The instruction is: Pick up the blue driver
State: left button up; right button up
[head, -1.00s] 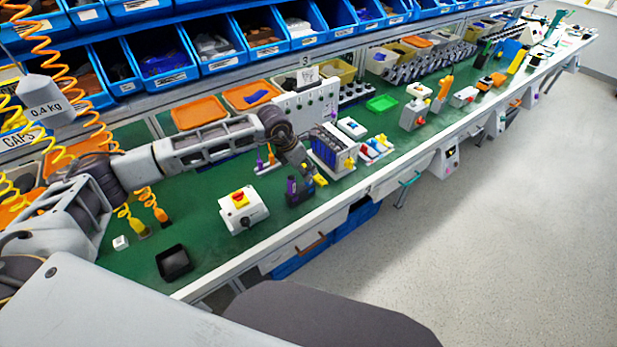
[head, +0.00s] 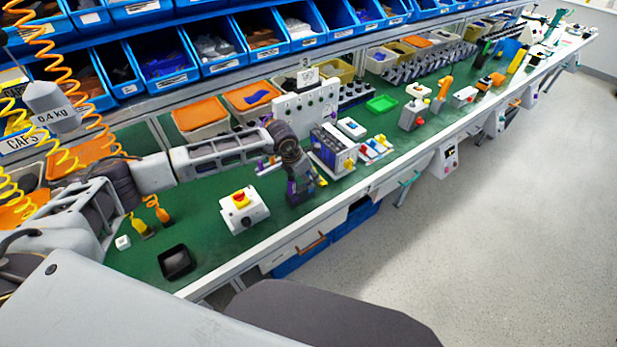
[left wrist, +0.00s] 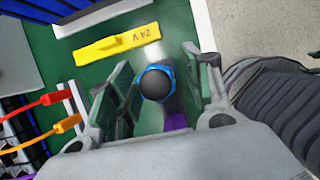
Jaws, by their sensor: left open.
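The blue driver (left wrist: 156,83) shows end-on in the left wrist view as a round black cap with a blue ring. My left gripper (left wrist: 158,88) is open, with one finger on each side of the driver. I see gaps between the fingers and the cap. The driver's lower part is hidden below its cap. In the head view my left gripper (head: 307,188) is low over the green bench, and my arm and gripper mostly cover the driver there. A purple part (left wrist: 176,123) shows just beside the driver. My right gripper is not in view.
A yellow "24 V" label piece (left wrist: 118,44) lies close to the fingers. A battery-like block (head: 331,149) stands right of the gripper. A white switch box (head: 243,210) with a red and yellow knob is to the left. Blue bins line the back.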

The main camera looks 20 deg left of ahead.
pick_arm(q)
jog(key=shift+d+f, duration=0.1)
jog(key=shift+f, duration=0.15)
dwell(0.3)
grip_shut()
jog(key=shift+w+r, duration=0.1)
notch_tip(320, 180, up, 10)
jog(key=shift+f+b, duration=0.1)
jog(key=shift+b, duration=0.7)
dwell(0.4)
